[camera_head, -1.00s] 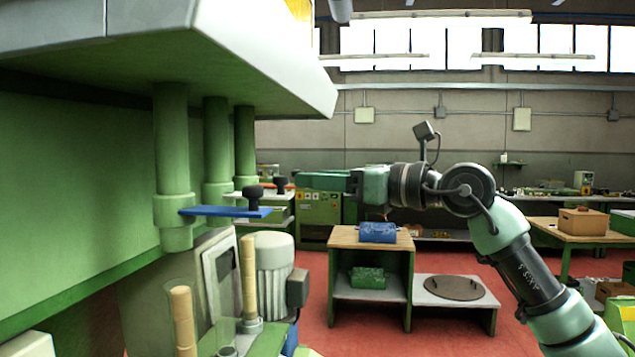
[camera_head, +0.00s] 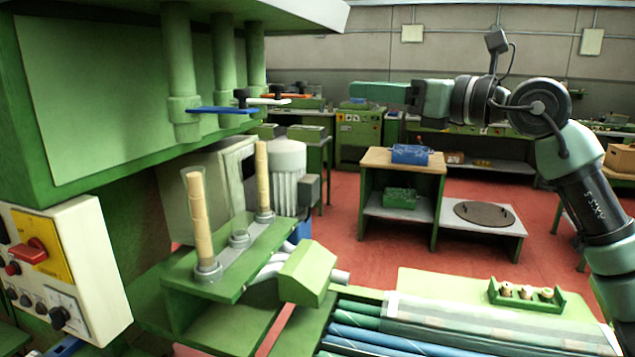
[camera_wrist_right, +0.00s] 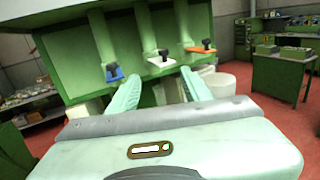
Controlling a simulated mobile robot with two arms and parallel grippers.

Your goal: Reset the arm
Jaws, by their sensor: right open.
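My right arm comes in from the right in the head view, and its gripper (camera_head: 385,93) points left, raised in the air in front of the green machine. In the right wrist view the two green fingers (camera_wrist_right: 160,92) are spread apart with nothing between them. Cork stoppers (camera_head: 526,292) sit in a small green tray (camera_head: 562,302) at the lower right, well below the gripper. Tall clear tubes with stacked corks, one at the left (camera_head: 196,215) and one behind it (camera_head: 262,180), stand upright on the green machine bracket. My left gripper does not show.
The green machine (camera_head: 110,110) fills the left side, with blue (camera_head: 222,109), white and orange handled slides. A control box (camera_head: 65,270) is at lower left. A wooden-topped bench (camera_head: 375,158) holds a blue object. Red floor is open behind.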

